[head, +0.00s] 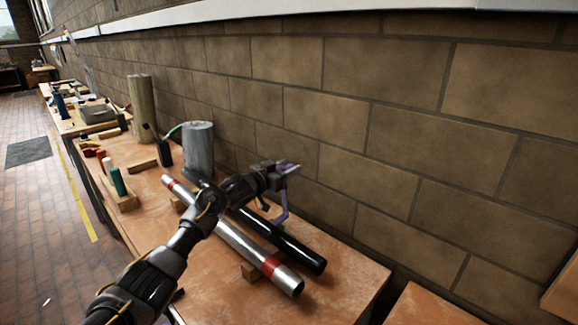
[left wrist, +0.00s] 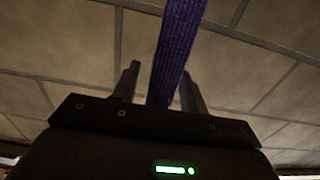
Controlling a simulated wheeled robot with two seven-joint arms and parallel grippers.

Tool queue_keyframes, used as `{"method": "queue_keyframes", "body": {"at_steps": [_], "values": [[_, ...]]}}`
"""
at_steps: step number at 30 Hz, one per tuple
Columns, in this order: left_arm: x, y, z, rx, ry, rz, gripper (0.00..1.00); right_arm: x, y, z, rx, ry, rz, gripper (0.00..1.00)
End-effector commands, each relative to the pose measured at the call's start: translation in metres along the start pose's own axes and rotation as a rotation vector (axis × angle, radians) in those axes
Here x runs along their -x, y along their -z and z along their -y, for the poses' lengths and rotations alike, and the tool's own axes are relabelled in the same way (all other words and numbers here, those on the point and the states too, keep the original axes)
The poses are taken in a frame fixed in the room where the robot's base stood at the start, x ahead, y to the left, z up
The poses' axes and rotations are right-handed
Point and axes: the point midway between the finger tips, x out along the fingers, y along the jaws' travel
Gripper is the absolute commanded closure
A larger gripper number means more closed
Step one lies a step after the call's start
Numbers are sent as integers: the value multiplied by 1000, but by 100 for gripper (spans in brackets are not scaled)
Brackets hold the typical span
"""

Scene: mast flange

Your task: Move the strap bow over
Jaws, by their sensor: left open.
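A purple strap bow (head: 283,208) rises at the black tube (head: 290,247) near the wall. In the left wrist view the strap (left wrist: 178,40) runs up from between my fingers. My left gripper (head: 288,169) is at the top of the strap, with its jaws open and one finger on either side of the strap (left wrist: 162,88). A silver tube with red bands (head: 240,241) lies beside the black tube. My left arm crosses over both tubes and hides part of them. My right gripper is not in view.
The tubes lie along a wooden bench (head: 342,285) against a brick wall (head: 325,115). A grey cylinder (head: 198,148), a tan cylinder (head: 142,105) and a green bottle-like item (head: 118,181) stand farther back. A wooden block (head: 250,272) sits under the silver tube.

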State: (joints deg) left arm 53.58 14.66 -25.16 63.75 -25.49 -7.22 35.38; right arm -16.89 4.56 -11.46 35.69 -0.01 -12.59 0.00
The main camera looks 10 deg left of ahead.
Motion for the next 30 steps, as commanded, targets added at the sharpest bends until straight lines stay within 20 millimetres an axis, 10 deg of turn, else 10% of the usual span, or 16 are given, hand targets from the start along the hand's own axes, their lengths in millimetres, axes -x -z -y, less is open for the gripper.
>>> {"method": "queue_keyframes", "body": {"at_steps": [13, 23, 30], "values": [[-10, 0, 0, -1, 0, 0, 56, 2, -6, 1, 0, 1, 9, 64], [-9, 0, 0, -1, 0, 0, 98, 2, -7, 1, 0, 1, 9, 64], [-9, 0, 0, 0, 0, -1, 100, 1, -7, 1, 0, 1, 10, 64]]}}
